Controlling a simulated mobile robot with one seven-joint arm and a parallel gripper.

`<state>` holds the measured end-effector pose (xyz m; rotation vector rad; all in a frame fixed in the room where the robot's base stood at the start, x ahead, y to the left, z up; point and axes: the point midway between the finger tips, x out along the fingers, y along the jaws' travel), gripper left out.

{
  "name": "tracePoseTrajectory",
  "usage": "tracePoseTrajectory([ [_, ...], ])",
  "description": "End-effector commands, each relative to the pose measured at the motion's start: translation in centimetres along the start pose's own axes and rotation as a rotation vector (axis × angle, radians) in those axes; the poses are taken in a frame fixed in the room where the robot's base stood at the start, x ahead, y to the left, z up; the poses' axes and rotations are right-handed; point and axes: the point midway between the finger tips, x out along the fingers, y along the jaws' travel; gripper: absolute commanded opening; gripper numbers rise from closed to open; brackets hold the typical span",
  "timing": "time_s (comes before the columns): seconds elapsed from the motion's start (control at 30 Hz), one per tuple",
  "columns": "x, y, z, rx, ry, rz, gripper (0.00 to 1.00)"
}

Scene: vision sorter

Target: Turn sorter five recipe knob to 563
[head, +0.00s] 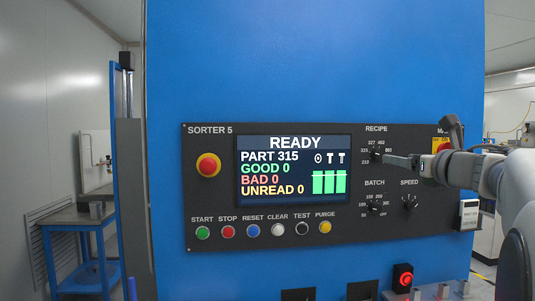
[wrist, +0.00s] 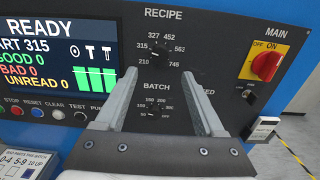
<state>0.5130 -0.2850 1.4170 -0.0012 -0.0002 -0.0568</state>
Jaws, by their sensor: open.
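The black recipe knob (head: 376,156) is at the upper right of the Sorter 5 panel, ringed by printed numbers. In the wrist view the knob (wrist: 158,50) has marks 210, 315, 327, 452, 563 and 745 around it; its exact pointer direction is too small to read surely. The display (head: 293,171) reads READY and PART 315. My gripper (head: 388,160) reaches in from the right, its tips close to the knob. In the wrist view my gripper (wrist: 160,76) is open and empty, its two fingers apart below the knob; contact is not visible.
The batch knob (head: 376,206) and speed knob (head: 410,203) sit below. The red main switch (wrist: 266,66) on its yellow plate is to the right. Coloured buttons (head: 250,231) line the panel's lower edge. A red-lit button (head: 403,279) stands below the panel.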

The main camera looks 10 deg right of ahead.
Motion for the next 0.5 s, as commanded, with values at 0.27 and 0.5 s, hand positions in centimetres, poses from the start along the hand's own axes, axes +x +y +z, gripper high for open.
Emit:
tracePoseTrajectory([
  [0.27,5.0,0.0,0.0,-0.002,0.002,-0.001,0.71],
  [0.5,8.0,0.0,0.0,0.000,0.001,-0.001,0.71],
])
